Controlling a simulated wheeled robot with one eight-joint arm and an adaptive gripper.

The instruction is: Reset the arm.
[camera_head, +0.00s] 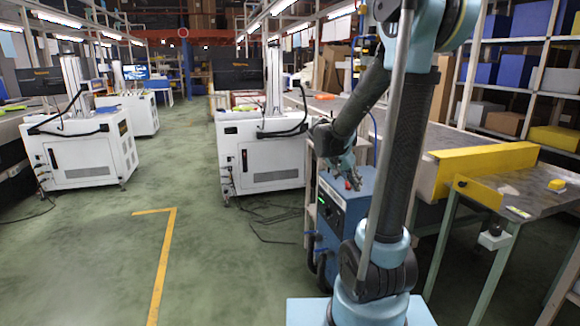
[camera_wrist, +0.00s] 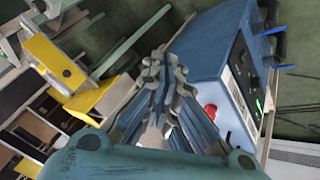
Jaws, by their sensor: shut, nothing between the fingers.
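My gripper (camera_head: 351,180) hangs from my folded arm in the head view, just above and in front of the top of a blue machine box. In the wrist view my gripper (camera_wrist: 164,62) shows at the centre, with its fingers drawn together and nothing between them. The blue box (camera_head: 345,213) has a dark front panel with a green light. It fills the upper right of the wrist view (camera_wrist: 208,47), with a red knob (camera_wrist: 210,112) beside the fingers. I cannot tell whether the fingers touch the box.
A metal table (camera_head: 525,188) with a yellow guard (camera_head: 485,160) stands to the right. Shelves with boxes (camera_head: 505,120) rise behind it. White wheeled cabinets (camera_head: 262,160) stand at centre and left. Cables lie near the blue box. The green floor (camera_head: 110,250) at front left is clear.

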